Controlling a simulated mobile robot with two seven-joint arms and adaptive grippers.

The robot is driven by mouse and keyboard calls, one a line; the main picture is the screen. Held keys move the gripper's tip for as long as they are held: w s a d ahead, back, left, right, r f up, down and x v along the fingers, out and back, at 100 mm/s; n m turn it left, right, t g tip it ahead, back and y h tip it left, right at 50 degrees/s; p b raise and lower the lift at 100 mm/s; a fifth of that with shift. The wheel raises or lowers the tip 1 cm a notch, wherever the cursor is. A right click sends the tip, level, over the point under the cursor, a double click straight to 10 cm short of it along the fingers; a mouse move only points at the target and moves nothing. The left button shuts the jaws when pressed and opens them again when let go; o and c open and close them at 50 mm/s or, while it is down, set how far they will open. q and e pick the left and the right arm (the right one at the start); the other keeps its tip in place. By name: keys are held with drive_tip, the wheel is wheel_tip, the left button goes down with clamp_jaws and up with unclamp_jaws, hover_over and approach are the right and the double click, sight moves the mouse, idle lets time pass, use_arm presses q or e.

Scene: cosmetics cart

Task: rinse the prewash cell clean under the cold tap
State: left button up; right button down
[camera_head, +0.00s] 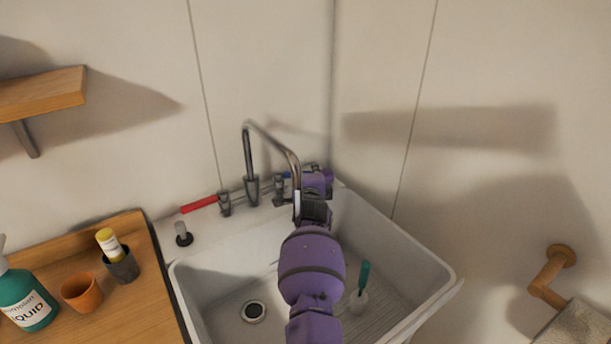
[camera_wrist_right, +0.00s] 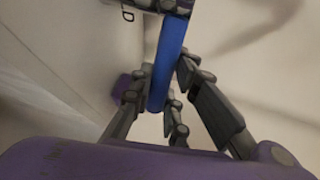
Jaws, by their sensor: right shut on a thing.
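The sink basin (camera_head: 405,253) is white, with a round drain (camera_head: 254,311) and no visible water. A chrome gooseneck tap (camera_head: 262,130) stands at its back, with a red lever (camera_head: 199,204) on the left. The blue cold lever (camera_wrist_right: 172,62) fills the middle of the right wrist view; only a sliver shows in the head view (camera_head: 286,175). My right gripper (camera_wrist_right: 165,88) is shut on this blue lever. In the head view my arm hides most of the grip. Nothing is plainly identifiable as a separate prewash cell. My left gripper is out of view.
A teal-handled brush (camera_head: 364,274) with a white base stands in the basin, right of my arm. A wooden counter (camera_head: 110,315) on the left holds an orange cup, a grey cup with a yellow-capped tube, and a green bottle. A wooden wall holder (camera_head: 549,275) is at right.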

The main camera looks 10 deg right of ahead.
drive_tip(key=shift+a, duration=0.1)
drive_tip(key=shift+s+h, duration=0.1)
drive_tip(key=shift+h, duration=0.2)
drive_tip(key=c, duration=1.7)
unclamp_jaws()
drive_tip(key=shift+o, duration=0.2)
